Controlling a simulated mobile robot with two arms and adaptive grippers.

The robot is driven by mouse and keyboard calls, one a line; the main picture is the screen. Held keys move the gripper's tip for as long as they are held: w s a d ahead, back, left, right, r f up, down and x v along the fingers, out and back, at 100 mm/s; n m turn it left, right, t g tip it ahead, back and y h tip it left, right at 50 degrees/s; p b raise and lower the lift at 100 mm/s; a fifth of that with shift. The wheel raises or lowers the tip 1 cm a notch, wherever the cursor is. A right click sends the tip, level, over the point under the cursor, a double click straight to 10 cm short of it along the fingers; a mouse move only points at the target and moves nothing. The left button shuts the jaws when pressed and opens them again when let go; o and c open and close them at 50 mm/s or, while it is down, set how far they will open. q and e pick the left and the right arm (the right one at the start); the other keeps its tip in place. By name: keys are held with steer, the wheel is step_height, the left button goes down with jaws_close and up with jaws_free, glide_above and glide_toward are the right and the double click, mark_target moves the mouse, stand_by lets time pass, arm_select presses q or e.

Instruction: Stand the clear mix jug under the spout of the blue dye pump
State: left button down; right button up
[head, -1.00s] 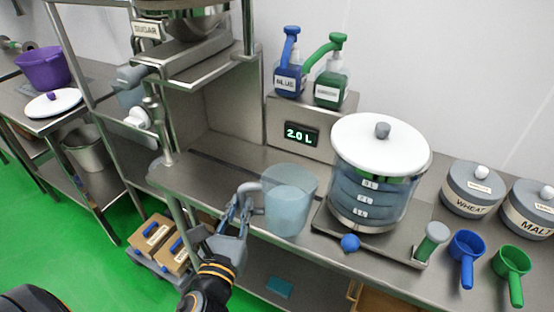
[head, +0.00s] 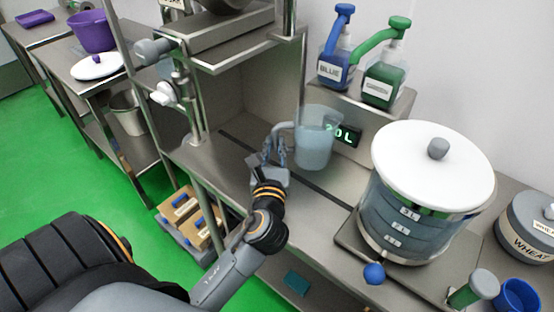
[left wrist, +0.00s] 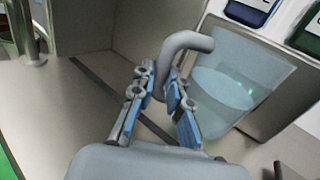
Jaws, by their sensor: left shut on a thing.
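The clear mix jug (head: 314,150), part filled with pale liquid, is upright in front of the pump stand. It also shows in the left wrist view (left wrist: 232,88). My left gripper (head: 273,152) is shut on its handle (left wrist: 185,42), on the jug's left side; the fingers also show in the left wrist view (left wrist: 161,92). The blue dye pump (head: 336,66) stands on the steel stand, above and behind the jug. Its spout tip is hard to make out. Whether the jug's base touches the counter is unclear. My right gripper is out of view.
The green pump (head: 384,82) stands right of the blue one. A display (head: 347,136) on the stand is partly behind the jug. A large lidded vat (head: 420,195) stands to the right. A steel shelf post (head: 291,65) rises left of the pumps. The counter (head: 235,165) left of my gripper is bare.

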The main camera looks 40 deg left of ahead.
arm_select(q)
step_height(320, 180, down, 2)
steer(key=shift+f+b, duration=0.25)
steer(key=shift+b, duration=0.2)
steer(key=shift+f, duration=0.4)
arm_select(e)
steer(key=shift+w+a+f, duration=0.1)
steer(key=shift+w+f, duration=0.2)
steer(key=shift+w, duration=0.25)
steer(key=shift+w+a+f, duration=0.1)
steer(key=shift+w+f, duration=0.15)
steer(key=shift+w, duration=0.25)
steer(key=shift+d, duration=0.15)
arm_select(q)
steer(key=c, duration=1.3)
jaws_free()
steer(key=shift+f, duration=0.2)
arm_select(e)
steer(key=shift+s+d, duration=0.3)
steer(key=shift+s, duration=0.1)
arm_select(q)
steer(key=shift+r, duration=0.15)
